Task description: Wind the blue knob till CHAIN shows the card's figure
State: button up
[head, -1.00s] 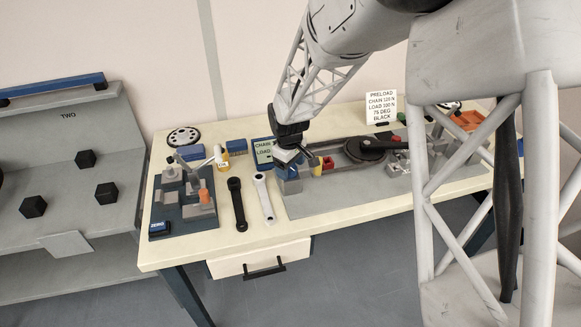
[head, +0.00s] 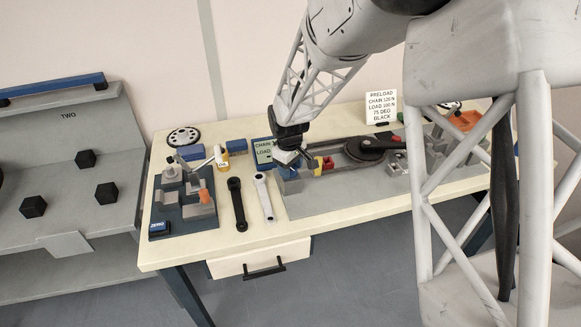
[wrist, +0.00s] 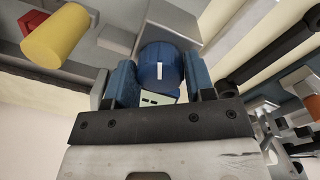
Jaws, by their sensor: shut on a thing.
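The blue knob (wrist: 161,66) with a white mark on its face sits between the two blue fingers of my gripper (wrist: 162,85) in the wrist view, and the fingers are shut on it. In the head view my gripper (head: 293,156) is at the left end of the grey rig plate (head: 325,195) and mostly hides the knob. The display panel (head: 264,150) behind it reads CHAIN and LOAD; its figures are hidden or too small to read. The white card (head: 381,106) reads PRELOAD, CHAIN 120 N, LOAD 100 N, 75 DEG, BLACK; its small digits are not fully sharp.
A yellow cylinder (wrist: 57,38) and a red block (head: 328,162) stand close beside my gripper. A black crank arm (head: 237,203) and a white one (head: 263,196) lie to the left. A grey-blue fixture (head: 184,203) stands at the table's left end. The table front (head: 215,250) is bare.

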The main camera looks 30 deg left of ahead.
jog(key=shift+m, duration=2)
jog(key=o, duration=0.9)
jog(key=shift+s+a+r, duration=0.1)
jog(key=shift+s+r, duration=0.05)
jog(key=shift+r, duration=1.8)
jog(key=shift+s+a+r, duration=0.1)
jog(key=shift+r, duration=1.85)
jog(key=shift+d, duration=0.1)
